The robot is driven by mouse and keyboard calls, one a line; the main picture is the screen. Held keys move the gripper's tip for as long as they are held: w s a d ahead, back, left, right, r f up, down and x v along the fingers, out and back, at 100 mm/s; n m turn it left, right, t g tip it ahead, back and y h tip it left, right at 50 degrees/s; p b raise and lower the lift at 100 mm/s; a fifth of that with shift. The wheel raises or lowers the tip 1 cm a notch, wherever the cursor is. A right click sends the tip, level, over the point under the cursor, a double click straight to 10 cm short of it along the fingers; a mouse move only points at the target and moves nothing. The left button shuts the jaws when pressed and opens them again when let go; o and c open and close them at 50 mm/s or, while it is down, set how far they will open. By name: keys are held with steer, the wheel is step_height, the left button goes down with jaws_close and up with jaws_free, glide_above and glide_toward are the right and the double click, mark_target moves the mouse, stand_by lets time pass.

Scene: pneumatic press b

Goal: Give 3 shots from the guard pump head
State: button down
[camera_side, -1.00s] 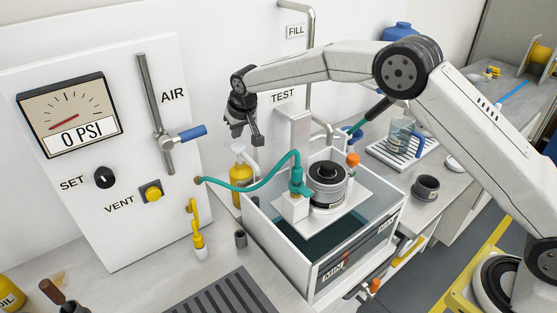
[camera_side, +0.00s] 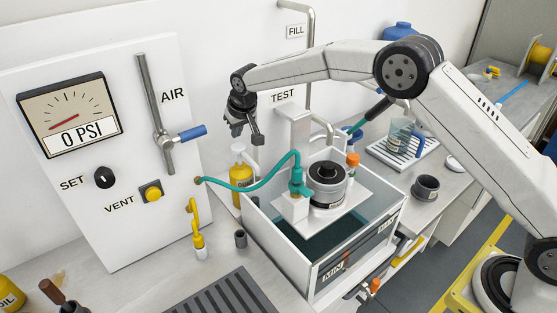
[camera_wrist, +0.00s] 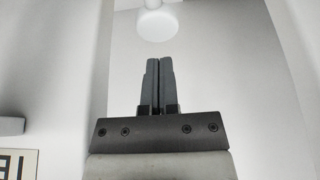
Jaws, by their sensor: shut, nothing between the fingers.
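The guard pump, a yellow bottle (camera_side: 243,178) with a white pump head (camera_side: 238,149), stands behind the white tank, beside the panel. My gripper (camera_side: 258,140) is above and slightly right of the pump head in the side view, apart from it as far as I can tell. In the wrist view my gripper (camera_wrist: 158,60) has its two grey fingers together with nothing between them. A white round piece (camera_wrist: 157,24) shows beyond the fingertips there; I cannot tell for certain whether it is the pump head.
The white panel (camera_side: 105,228) with gauge and AIR lever (camera_side: 187,134) stands left of the pump. A metal pipe (camera_side: 312,70) runs up the wall behind.

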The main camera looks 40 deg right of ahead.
mark_target(238, 145)
steer(key=shift+f, duration=2.05)
stand_by(0.9)
steer(key=shift+r, duration=1.25)
steer(key=shift+r, duration=0.9)
steer(key=shift+r, duration=2.05)
